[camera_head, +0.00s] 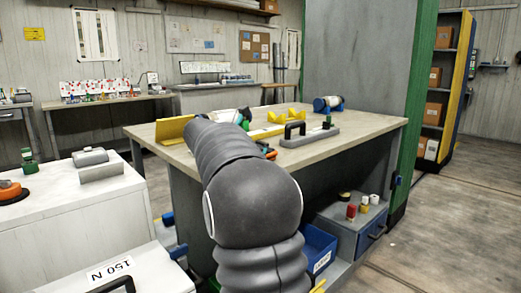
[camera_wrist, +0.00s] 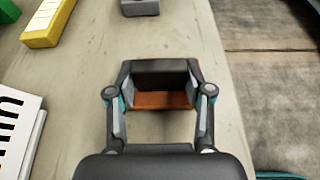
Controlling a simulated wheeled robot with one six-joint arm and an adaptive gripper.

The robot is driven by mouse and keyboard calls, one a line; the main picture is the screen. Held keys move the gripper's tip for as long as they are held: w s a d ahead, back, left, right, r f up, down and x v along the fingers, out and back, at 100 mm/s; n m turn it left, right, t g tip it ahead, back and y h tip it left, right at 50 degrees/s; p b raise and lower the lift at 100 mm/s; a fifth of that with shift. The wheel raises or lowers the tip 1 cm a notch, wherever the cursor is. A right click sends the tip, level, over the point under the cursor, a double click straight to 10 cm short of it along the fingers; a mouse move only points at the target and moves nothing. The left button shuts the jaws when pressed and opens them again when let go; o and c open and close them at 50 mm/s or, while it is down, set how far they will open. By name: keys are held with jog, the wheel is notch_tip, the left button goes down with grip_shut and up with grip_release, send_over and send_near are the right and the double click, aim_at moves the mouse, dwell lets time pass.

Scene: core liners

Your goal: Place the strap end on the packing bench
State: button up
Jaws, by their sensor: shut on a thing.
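My gripper (camera_wrist: 160,82) is shut on an orange-brown piece (camera_wrist: 163,99), which I take to be the strap end. Its orange-brown face shows between the two fingers in the wrist view; the rest is hidden by dark finger parts. The gripper is over the pale top of the packing bench (camera_wrist: 90,60), near its edge. I cannot tell whether the piece touches the bench. In the head view the bench (camera_head: 365,124) stands in the middle, and my arm hides part of it. A little orange (camera_head: 267,152) shows beside my arm there.
On the bench are a yellow angled piece (camera_head: 174,130), a grey plate with a black handle (camera_head: 312,138) and a cylinder in blue holders (camera_head: 328,104). In the wrist view, a yellow block (camera_wrist: 47,24) and a printed white item (camera_wrist: 18,135) lie left. Bench around the gripper is bare.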

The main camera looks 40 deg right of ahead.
jog(key=shift+f, duration=0.75)
jog(key=o, duration=1.2)
jog(key=shift+f, duration=0.2)
jog(key=shift+a+r, duration=0.15)
jog(key=shift+r, duration=0.55)
jog(key=v, duration=1.2)
jog(key=shift+r+p, duration=0.3)
jog(key=shift+r, duration=0.1)
